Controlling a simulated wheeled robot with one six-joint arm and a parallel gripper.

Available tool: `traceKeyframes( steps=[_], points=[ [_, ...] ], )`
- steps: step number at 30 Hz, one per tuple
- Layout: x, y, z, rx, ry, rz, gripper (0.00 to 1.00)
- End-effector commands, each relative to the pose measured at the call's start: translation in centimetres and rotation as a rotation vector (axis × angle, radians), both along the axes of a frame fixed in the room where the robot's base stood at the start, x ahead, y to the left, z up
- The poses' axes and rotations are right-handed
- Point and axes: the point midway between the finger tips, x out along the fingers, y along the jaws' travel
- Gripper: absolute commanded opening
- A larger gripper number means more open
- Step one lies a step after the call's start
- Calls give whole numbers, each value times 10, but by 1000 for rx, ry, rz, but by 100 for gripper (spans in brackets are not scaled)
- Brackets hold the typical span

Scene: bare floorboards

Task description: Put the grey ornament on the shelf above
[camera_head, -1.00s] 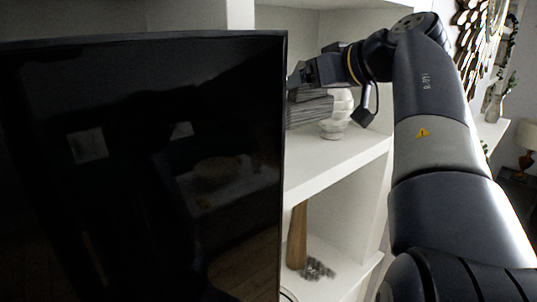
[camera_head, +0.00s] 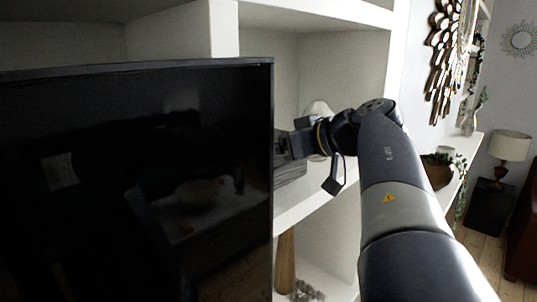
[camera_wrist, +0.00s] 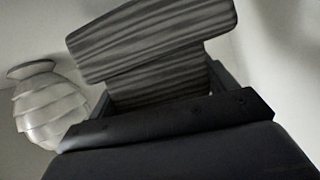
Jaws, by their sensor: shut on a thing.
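The grey ornament (camera_head: 290,172) has a striped, layered look and sits at the compartment's left, partly hidden by the black screen. In the wrist view the ornament (camera_wrist: 150,45) fills the space between my fingers, with two offset striped blocks showing. My gripper (camera_head: 284,146) is shut on it, coming in from the right; its dark fingers also show in the wrist view (camera_wrist: 165,95). I cannot tell whether the ornament touches the board below. The upper shelf (camera_head: 315,15) runs across above this compartment.
A large black screen (camera_head: 140,180) stands close on the left. A white ribbed vase (camera_wrist: 48,108) is beside the gripper; its top (camera_head: 318,108) shows behind my arm. Below are a brown wooden piece (camera_head: 285,262) and a small grey cluster (camera_head: 306,291).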

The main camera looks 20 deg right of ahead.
Motion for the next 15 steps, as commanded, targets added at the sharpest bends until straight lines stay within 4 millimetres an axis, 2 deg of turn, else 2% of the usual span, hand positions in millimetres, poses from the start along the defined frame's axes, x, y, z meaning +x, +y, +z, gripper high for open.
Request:
traceKeyframes(
  steps=[4, 15],
  points=[
    [0, 0, -12, 1, 0, 0, 55],
    [0, 0, -16, 0, -1, 0, 55]
  ],
)
